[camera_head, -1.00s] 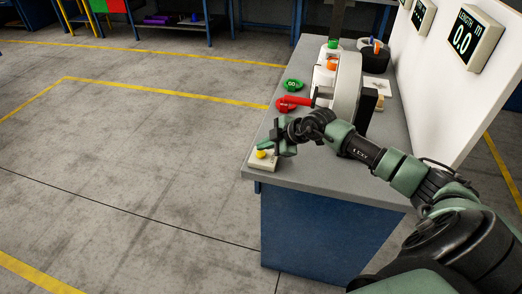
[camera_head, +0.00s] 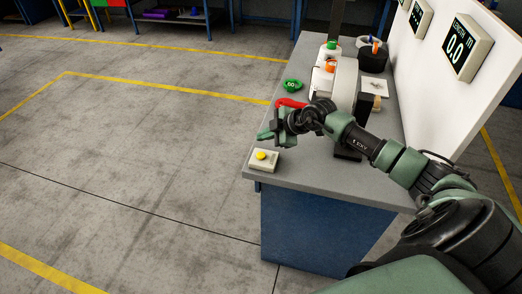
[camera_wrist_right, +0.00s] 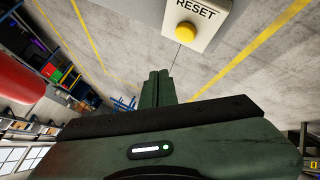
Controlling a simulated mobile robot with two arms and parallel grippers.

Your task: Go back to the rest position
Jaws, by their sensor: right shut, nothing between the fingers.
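My right gripper (camera_head: 266,136) is above the left edge of the grey bench top (camera_head: 310,172), just beyond the reset box. In the right wrist view its two green fingers (camera_wrist_right: 158,86) are together with nothing between them. The small pale reset box with a yellow button (camera_head: 261,155) stands on the bench's near left corner. It also shows at the top of the right wrist view, marked RESET (camera_wrist_right: 187,30), apart from the fingers. My left gripper is in neither view.
A red handle (camera_head: 291,103) is just behind my right gripper, by a white machine (camera_head: 345,85). A green object (camera_head: 292,86), orange-topped and green-topped items stand farther back. A white panel with length displays (camera_head: 467,46) borders the right side. Open floor lies left.

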